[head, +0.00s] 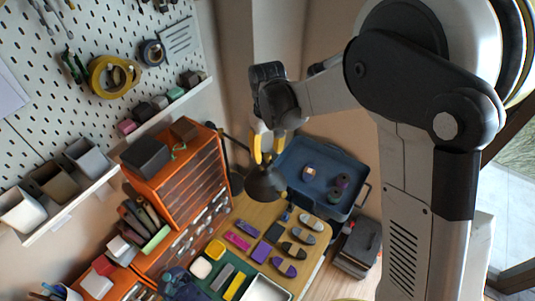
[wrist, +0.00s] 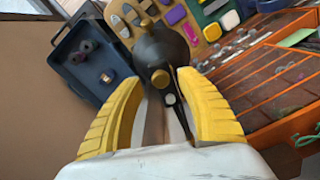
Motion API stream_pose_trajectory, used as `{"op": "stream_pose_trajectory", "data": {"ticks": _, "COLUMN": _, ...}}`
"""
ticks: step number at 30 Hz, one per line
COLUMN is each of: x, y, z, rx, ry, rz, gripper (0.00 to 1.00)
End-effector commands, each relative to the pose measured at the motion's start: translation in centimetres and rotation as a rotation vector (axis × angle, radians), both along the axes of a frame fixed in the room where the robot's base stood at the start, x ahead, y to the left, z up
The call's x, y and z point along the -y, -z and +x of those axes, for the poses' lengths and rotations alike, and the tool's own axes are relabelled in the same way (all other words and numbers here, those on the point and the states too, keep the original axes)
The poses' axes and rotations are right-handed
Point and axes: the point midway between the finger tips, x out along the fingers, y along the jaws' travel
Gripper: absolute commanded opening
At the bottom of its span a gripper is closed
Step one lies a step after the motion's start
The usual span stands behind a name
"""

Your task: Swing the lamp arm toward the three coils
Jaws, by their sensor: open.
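The black lamp has a dark shade (head: 265,183) hanging over the near-left side of the blue case, by the wooden board. In the wrist view the shade (wrist: 161,45) lies just beyond my fingertips, with the lamp arm (wrist: 171,100) running between the fingers. My gripper (head: 263,148) is open, its yellow fingers pointing down on either side of the lamp arm. In the wrist view my gripper (wrist: 157,82) shows a finger on each side; contact is unclear. Three small coils lie in the blue case (head: 292,158): a pale-topped one (head: 309,172) and two darker ones (head: 342,181) close together.
An orange drawer cabinet (head: 180,185) stands left of the lamp. A wooden board (head: 305,272) holds several small coloured tools below the shade. A pegboard (head: 110,40) with tape rolls and a shelf fills the left wall. A dark box (head: 357,245) stands right.

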Motion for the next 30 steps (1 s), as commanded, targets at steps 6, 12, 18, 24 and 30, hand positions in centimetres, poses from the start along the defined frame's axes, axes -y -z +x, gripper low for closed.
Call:
{"op": "stream_pose_trajectory", "data": {"ticks": 6, "x": 0.0, "y": -4.8, "z": -0.1, "rx": 0.0, "ry": 0.0, "rz": 0.0, "gripper": 0.45}}
{"op": "stream_pose_trajectory", "data": {"ticks": 12, "x": 0.0, "y": -8.7, "z": 0.0, "rx": 0.0, "ry": 0.0, "rz": 0.0, "gripper": 0.45}}
{"op": "stream_pose_trajectory", "data": {"ticks": 18, "x": 0.0, "y": -10.6, "z": 0.0, "rx": 0.0, "ry": 0.001, "rz": 0.0, "gripper": 0.45}}
{"op": "stream_pose_trajectory", "data": {"ticks": 24, "x": 0.0, "y": -10.8, "z": 0.0, "rx": 0.0, "ry": 0.0, "rz": 0.0, "gripper": 0.45}}
{"op": "stream_pose_trajectory", "data": {"ticks": 30, "x": 0.0, "y": -10.7, "z": 0.0, "rx": 0.0, "ry": 0.0, "rz": 0.0, "gripper": 0.45}}
